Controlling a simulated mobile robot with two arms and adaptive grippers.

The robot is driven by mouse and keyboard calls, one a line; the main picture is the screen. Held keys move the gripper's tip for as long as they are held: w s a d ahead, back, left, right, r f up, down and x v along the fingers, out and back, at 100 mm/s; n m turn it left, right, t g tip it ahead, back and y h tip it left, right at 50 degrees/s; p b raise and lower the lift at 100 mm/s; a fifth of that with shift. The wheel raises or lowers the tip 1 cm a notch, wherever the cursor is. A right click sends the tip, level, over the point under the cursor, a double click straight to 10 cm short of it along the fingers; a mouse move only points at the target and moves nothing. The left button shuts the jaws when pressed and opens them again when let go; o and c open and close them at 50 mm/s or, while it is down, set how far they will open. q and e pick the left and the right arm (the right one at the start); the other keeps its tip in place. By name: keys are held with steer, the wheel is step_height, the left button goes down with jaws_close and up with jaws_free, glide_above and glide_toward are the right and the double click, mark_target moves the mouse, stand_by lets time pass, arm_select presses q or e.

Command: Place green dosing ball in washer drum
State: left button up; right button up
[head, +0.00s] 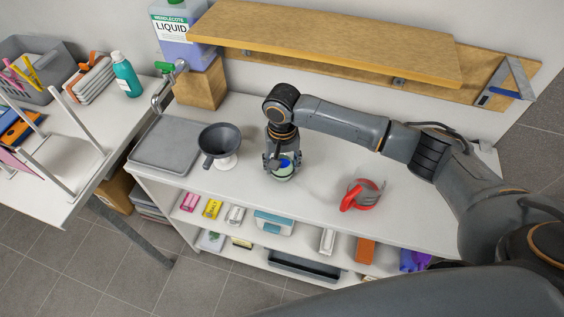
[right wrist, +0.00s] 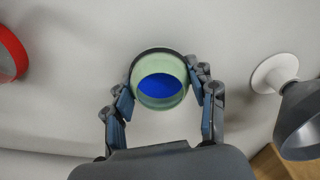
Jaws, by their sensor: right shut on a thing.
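The green dosing ball (head: 284,176) is a pale green, open-topped cup with blue liquid inside. In the right wrist view the ball (right wrist: 160,98) sits between both fingers, its opening facing the camera. My right gripper (head: 283,163) is shut on it, pointing down over the white counter. I cannot tell whether the ball touches the counter. My left gripper is not in view. No washer drum shows in either view.
A grey funnel (head: 220,140) on a white stand and a grey tray (head: 166,146) are left of the ball. A red-handled item (head: 362,194) lies right. A liquid bottle (head: 178,28) stands on a wooden block (head: 203,87). A wooden shelf (head: 330,40) overhangs behind.

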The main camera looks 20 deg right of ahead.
steer(key=o, duration=1.3)
steer(key=shift+f, duration=0.15)
